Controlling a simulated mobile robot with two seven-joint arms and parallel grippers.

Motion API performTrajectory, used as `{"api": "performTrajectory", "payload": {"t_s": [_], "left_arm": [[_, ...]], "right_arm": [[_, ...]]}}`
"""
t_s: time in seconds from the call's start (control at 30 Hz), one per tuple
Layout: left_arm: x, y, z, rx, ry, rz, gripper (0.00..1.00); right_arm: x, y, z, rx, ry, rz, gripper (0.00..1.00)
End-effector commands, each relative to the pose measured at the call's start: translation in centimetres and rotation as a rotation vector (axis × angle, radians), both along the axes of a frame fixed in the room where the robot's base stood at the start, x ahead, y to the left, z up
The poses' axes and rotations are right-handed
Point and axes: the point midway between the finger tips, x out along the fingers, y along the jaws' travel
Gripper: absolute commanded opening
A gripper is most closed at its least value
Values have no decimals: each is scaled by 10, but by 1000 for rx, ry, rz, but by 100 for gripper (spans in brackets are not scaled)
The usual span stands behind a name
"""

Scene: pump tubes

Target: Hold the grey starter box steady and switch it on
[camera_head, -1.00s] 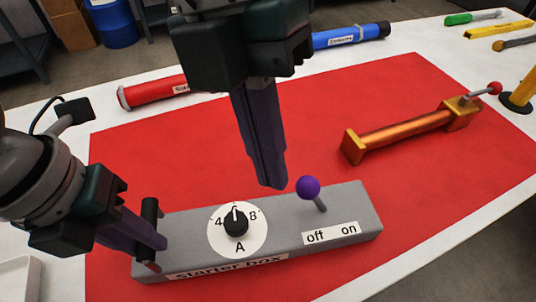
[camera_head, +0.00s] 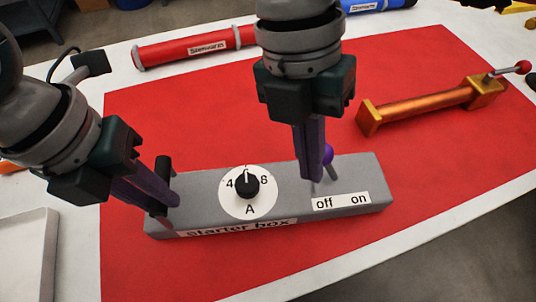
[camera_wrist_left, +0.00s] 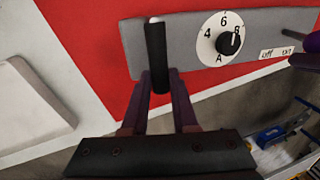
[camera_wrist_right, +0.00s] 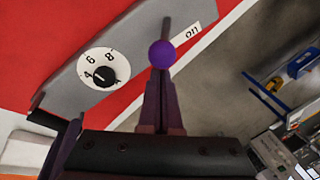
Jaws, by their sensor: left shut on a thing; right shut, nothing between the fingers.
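The grey starter box (camera_head: 285,190) lies on the red mat with its label facing me. An upright black handle (camera_head: 162,180) stands at its left end, and my left gripper (camera_head: 168,203) is shut on it; the left wrist view shows the fingers around the handle (camera_wrist_left: 156,60). A lever with a purple ball (camera_head: 329,156) leans left, to the "off" side of the off/on label (camera_head: 341,201). My right gripper (camera_head: 313,178) is shut and empty, low beside the lever on its left, partly covering the ball. The right wrist view shows the ball (camera_wrist_right: 162,54) at the fingertips; contact is unclear.
A black dial (camera_head: 247,185) sits on the box between both grippers. A copper-coloured pump (camera_head: 430,106) with a red-knobbed lever lies at the right. A red tube (camera_head: 185,47) and blue tube (camera_head: 380,5) lie behind. A white tray (camera_head: 27,250) is at left.

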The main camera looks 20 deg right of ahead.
Motion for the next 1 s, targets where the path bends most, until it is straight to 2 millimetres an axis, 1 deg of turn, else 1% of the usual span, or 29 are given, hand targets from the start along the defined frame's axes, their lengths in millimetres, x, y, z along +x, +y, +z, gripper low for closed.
{"api": "performTrajectory", "payload": {"t_s": [0.33,1.0], "left_arm": [[0,0,0,0,-1,0,0],[0,0,0,0,-1,0,0]], "right_arm": [[0,-1,1,0,0,-1,0],[-1,-12,6,-1,-1,-2,0]]}}
